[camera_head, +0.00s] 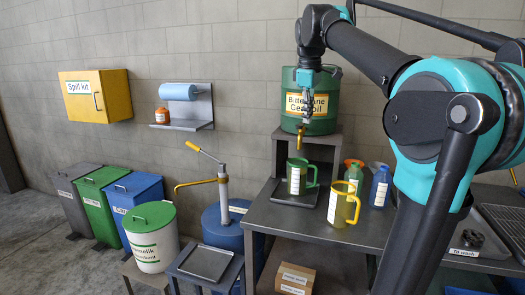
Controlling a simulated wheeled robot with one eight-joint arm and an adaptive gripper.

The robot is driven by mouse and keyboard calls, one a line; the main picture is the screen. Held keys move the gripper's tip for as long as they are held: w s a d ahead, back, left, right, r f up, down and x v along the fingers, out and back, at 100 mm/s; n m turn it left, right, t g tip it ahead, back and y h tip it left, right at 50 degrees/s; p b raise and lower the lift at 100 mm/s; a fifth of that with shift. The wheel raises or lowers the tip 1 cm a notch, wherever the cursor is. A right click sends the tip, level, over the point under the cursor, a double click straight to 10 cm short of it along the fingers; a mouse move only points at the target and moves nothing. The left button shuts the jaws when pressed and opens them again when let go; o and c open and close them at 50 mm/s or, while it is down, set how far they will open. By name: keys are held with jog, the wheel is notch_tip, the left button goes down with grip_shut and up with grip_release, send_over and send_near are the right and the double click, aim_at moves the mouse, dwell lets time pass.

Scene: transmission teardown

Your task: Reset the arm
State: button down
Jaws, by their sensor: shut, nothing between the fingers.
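My arm reaches in from the right of the head view. My gripper (304,113) hangs pointing down in front of the green gear oil drum (320,127). It is shut and empty, just above the drum's orange tap (300,137). I cannot tell whether it touches the drum or the tap. Part of the drum's label is hidden behind the gripper.
Under the tap a green jug (297,178) stands on a tray. A yellow jug (341,204) and small bottles (380,186) stand on the grey bench (290,222). A hand pump (222,185) rises left of it.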

jog(key=s+d+f+m, duration=0.1)
jog(key=s+f+m, duration=0.2)
jog(key=f, duration=0.9)
jog(key=s+d+f+m, duration=0.2)
jog(key=s+f+m, duration=0.1)
jog(key=f, duration=0.8)
jog(key=s+d+f+m, duration=0.1)
jog(key=s+f+m, duration=0.2)
jog(key=s+f, duration=0.5)
jog(key=s+d+f+m+t, duration=0.1)
jog(key=s+f+m, duration=0.1)
jog(key=s+f, duration=0.7)
notch_tip(320, 180, down, 4)
jog(key=shift+f+m+y, duration=0.1)
jog(key=shift+m+y, duration=0.2)
jog(key=shift+m, duration=0.1)
jog(key=shift+w+a, duration=0.1)
